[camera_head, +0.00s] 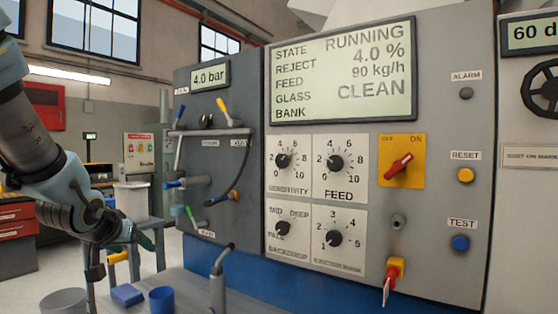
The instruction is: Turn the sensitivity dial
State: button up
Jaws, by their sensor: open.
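The sensitivity dial (283,161) is a black knob on a white scale plate, upper left in the group of dials on the grey panel. Its label below is partly legible, and its exact setting is too small to read. My gripper (123,252) hangs at the lower left, well to the left of the dial and lower in the picture. It is open and empty, apart from the panel. The display (343,70) reads RUNNING, reject 4.0 %, feed 90 kg/h, glass CLEAN.
Beside it is the feed dial (335,163); below are the backdrop dial (283,228) and ejector bank dial (334,238). A red switch (400,165) is further right. Levers and a hose (235,175) stick out left of the dials. A blue cup (161,299) stands below.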

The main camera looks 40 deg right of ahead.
jog(key=s+d+r+m+h, duration=0.2)
jog(key=d+r+h, duration=0.1)
jog(key=d+r, duration=0.3)
jog(key=s+d+r+m+h, duration=0.2)
jog(key=s+d+r+h, duration=0.15)
jog(key=d, duration=0.55)
jog(key=m+g+h, duration=0.3)
jog(key=g+h, duration=0.1)
jog(key=h, duration=0.1)
send_near(281, 160)
jog(key=shift+y, duration=0.25)
jog(key=p+x, duration=0.1)
jog(key=x, duration=0.2)
jog(key=p+x, duration=0.1)
jog(key=x, duration=0.2)
jog(key=p+x, duration=0.1)
jog(key=x, duration=0.2)
jog(key=shift+r, duration=0.25)
